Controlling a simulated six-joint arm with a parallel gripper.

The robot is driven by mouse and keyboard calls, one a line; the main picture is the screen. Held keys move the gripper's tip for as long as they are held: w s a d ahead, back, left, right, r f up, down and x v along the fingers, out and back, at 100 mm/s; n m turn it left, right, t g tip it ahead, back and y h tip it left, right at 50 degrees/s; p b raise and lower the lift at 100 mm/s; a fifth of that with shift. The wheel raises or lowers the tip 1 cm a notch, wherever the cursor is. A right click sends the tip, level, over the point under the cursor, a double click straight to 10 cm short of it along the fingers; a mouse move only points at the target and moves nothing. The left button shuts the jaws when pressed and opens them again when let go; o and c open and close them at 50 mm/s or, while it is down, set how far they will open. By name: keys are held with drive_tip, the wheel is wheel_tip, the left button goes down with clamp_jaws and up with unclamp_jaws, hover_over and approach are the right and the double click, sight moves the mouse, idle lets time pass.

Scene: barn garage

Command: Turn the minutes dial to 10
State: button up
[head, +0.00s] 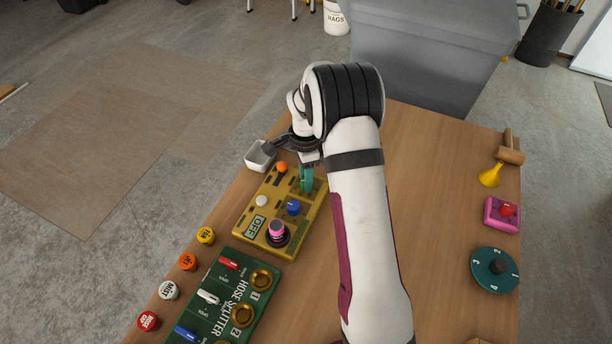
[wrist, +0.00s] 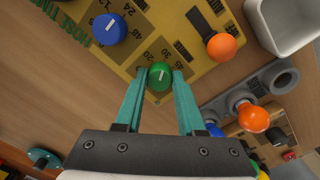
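The mustard-yellow hose timer panel (head: 246,222) lies on the bench and carries a blue dial (head: 293,207) and a green dial (wrist: 160,75). Small numbers ring the green dial in the wrist view; most are too small or covered to read. Its white pointer line tilts up and slightly right there. My gripper (head: 306,179) is over the panel's far part, its teal fingers pointing down. In the wrist view my gripper (wrist: 160,74) has one fingertip on each side of the green dial, close against it. The head view hides the green dial behind the fingers.
The panel also bears an orange knob (head: 282,167), a white knob (head: 261,200), a pink knob (head: 276,229) and an OFF display (head: 256,227). A white bin (head: 260,156) stands beyond it. A green hose splitter board (head: 219,303) lies nearer.

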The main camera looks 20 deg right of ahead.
clamp_jaws()
drive_tip(key=shift+n, duration=0.4)
drive_tip(key=n, duration=0.8)
drive_tip(key=shift+n, duration=0.3)
drive_tip(key=n, duration=0.5)
drive_tip(key=shift+s, duration=0.1)
drive_tip(key=shift+n, duration=2.7)
